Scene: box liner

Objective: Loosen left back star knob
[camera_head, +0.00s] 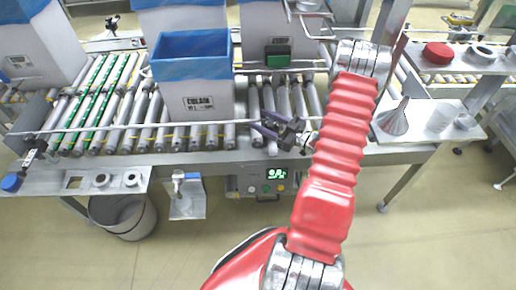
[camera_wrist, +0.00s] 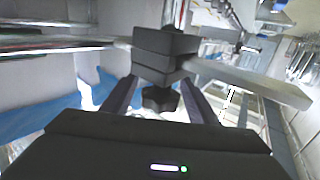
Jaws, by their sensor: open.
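In the wrist view, a black star knob (camera_wrist: 160,98) sits under a dark two-part clamp block (camera_wrist: 165,55) on a grey rail (camera_wrist: 250,82). My gripper (camera_wrist: 160,86) is open, with one dark finger on each side of the knob. A gap shows between the knob and each finger, so I see no grip on it.
A box with a blue liner (camera_head: 195,100) stands on the roller conveyor (camera_head: 150,125), with more boxes behind. Blue liner (camera_wrist: 45,115) shows left of my gripper in the wrist view. A funnel (camera_head: 393,118) stands on the right side shelf. A bin (camera_head: 122,217) is below left.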

